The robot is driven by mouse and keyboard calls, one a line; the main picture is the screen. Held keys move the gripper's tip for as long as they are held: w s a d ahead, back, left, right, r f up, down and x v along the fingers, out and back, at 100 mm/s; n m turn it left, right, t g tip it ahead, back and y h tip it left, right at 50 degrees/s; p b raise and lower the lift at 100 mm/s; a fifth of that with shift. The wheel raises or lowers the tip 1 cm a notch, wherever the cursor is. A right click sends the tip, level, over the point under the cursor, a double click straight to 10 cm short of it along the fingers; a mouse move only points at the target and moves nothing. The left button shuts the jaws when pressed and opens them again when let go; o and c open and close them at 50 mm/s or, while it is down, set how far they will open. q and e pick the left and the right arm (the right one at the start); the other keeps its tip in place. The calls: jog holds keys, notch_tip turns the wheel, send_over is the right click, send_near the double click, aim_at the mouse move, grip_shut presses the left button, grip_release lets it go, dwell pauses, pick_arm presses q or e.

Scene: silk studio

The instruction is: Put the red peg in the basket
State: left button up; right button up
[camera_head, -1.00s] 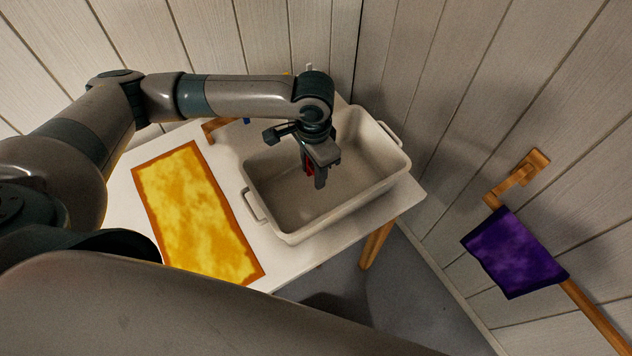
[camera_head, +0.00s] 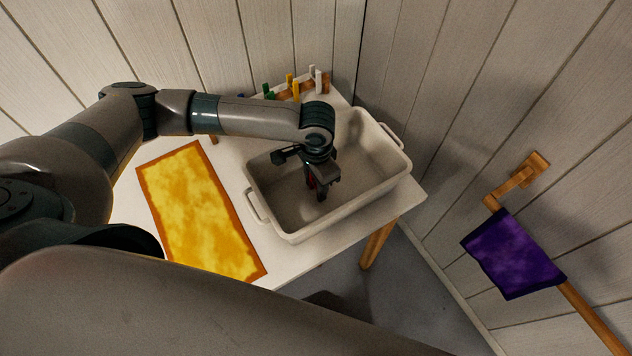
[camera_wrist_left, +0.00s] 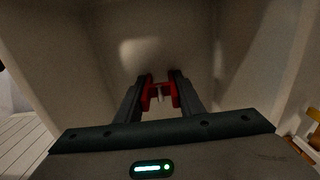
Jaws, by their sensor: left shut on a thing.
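The basket (camera_head: 268,200) is a cream rectangular tub with a handle at each end, standing on the white table. My left gripper (camera_head: 318,190) reaches down inside it and points at its floor. The gripper is shut on the red peg (camera_wrist_left: 159,95), which shows between the two fingers in the left wrist view. In the head view only a bit of red shows at the fingers, the rest hidden by the gripper. I cannot tell whether the peg touches the basket floor. My right gripper is not in view.
A yellow cloth with an orange border (camera_head: 200,212) lies on the table left of the basket. A wooden rack (camera_head: 300,88) with several green, yellow and white pegs stands behind the basket. A purple cloth (camera_head: 514,252) hangs on a wooden rail at the right wall.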

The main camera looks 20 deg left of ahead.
pick_arm(q)
jog(key=shift+f, duration=0.1)
jog(key=o, duration=1)
jog(key=shift+r, duration=0.6)
notch_tip(320, 180, up, 10)
jog(key=shift+r+b, duration=0.1)
jog(key=shift+b, duration=0.75)
jog(key=shift+r, duration=0.45)
